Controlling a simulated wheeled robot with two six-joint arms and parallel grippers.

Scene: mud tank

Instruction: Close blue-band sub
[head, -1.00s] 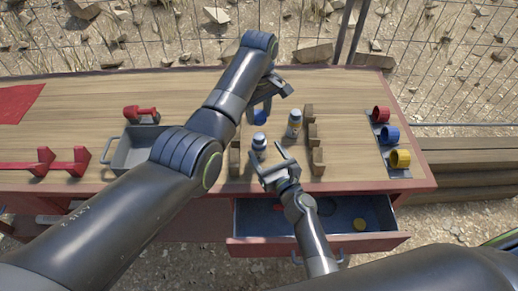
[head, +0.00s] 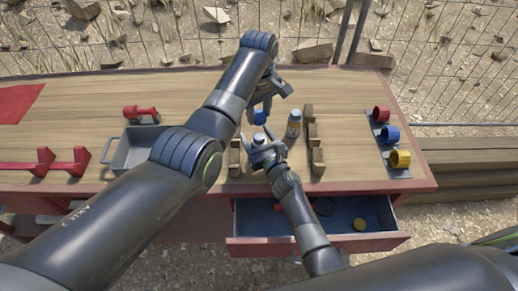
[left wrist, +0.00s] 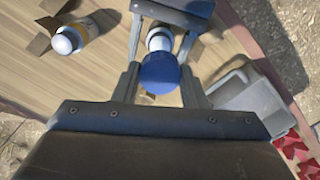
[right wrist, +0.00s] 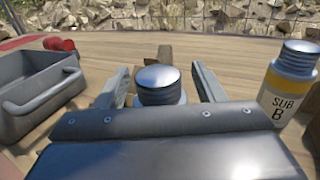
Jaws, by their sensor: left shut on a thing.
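My left gripper (left wrist: 160,85) is shut on a round blue cap (left wrist: 158,72), which also shows in the head view (head: 260,117). It holds the cap in the air, apart from the bottle. A bottle with a bare threaded metal neck (right wrist: 158,82) stands upright on the bench; it also shows in the head view (head: 259,138). Its band is hidden. My right gripper (right wrist: 160,85) is open, with one finger on each side of this bottle and gaps showing. A yellow-band bottle marked SUB B (right wrist: 288,85) stands upright to the right.
Wooden blocks (head: 318,160) stand around the bottles. A grey handled tray (head: 131,160) and a red tool (head: 140,113) lie left. Red, blue and yellow rings (head: 390,135) sit in a rack at the right. An open drawer (head: 345,242) juts out in front, holding a yellow disc (head: 359,224).

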